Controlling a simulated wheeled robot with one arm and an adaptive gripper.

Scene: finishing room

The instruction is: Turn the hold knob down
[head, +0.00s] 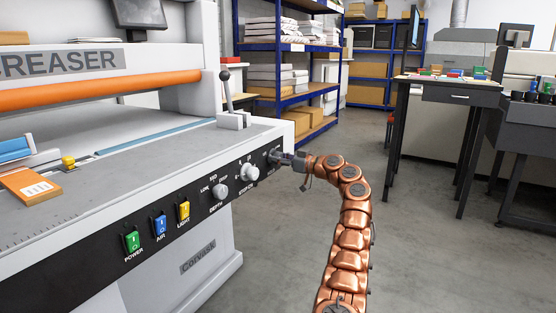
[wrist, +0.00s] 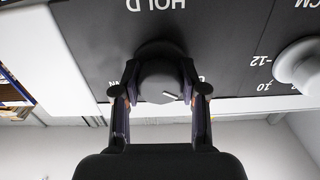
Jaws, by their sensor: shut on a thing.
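The hold knob (wrist: 160,82) is a dark round knob on the black control panel, under the label HOLD in the wrist view, which shows the panel upside down. A short white pointer mark shows on its face. My gripper (wrist: 160,98) is shut on the knob, with one finger on each side of it. In the head view my gripper (head: 284,158) reaches the right end of the creaser's front panel (head: 120,222). There the knob is mostly hidden by the gripper.
Two light grey knobs, a depth knob (head: 220,192) and another knob (head: 250,172), sit left of my gripper. Green, blue and yellow switches (head: 183,209) are further left. A lever (head: 226,92) stands on top. Open floor (head: 420,240) lies to the right.

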